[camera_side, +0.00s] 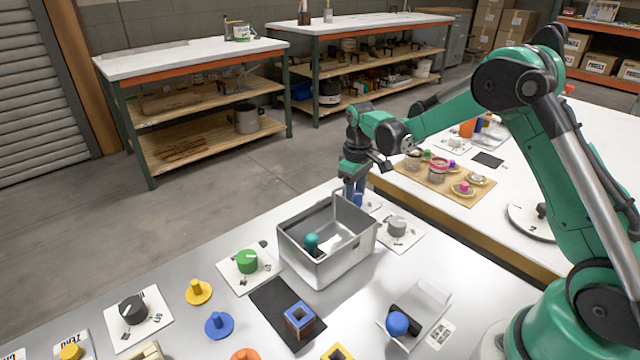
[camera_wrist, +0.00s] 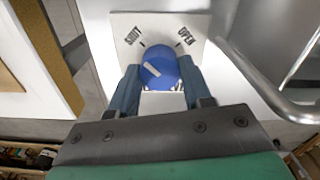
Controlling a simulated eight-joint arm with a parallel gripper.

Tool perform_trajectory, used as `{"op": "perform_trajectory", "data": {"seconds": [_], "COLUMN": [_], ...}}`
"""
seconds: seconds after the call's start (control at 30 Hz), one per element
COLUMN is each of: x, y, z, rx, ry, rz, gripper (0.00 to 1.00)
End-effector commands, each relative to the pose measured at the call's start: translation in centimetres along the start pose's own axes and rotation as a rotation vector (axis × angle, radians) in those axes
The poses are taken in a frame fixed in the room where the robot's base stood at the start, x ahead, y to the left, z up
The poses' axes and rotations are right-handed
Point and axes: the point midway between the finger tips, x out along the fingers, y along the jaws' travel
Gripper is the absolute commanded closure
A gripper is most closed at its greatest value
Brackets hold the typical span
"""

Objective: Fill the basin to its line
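The metal basin (camera_side: 345,268) stands on the near table in the side view. A teal knobbed object and a white patch show inside it; I make out no fill line or liquid. Behind the basin, my gripper (camera_side: 354,190) points down. In the wrist view, a blue knob (camera_wrist: 160,72) with a pale pointer stripe sits on a white plate (camera_wrist: 135,25) marked SHUT at left and OPEN at right. My gripper's fingers (camera_wrist: 160,68) press on both sides of the knob.
A grey knob (camera_side: 397,226) stands right of the basin, a green knob (camera_side: 247,262) left. A second table with a loaded board (camera_side: 412,178) lies behind right.

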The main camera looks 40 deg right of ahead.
Motion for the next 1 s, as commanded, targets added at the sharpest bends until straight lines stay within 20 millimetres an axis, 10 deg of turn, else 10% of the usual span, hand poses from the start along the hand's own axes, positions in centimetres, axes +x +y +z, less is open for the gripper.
{"op": "perform_trajectory", "data": {"seconds": [0.1, 0.87, 0.9, 1.0], "x": [-0.02, -0.01, -0.01, -0.01], "y": [-0.04, 0.01, 0.01, 0.01], "z": [0.0, -0.04, -0.04, -0.03], "rx": [-0.001, 0.351, 0.351, 0.35], "ry": [0.0, 0.0, 0.0, 0.0], "rz": [-0.001, -0.001, -0.001, -0.001], "gripper": [1.0, 1.0, 0.48, 0.24]}}
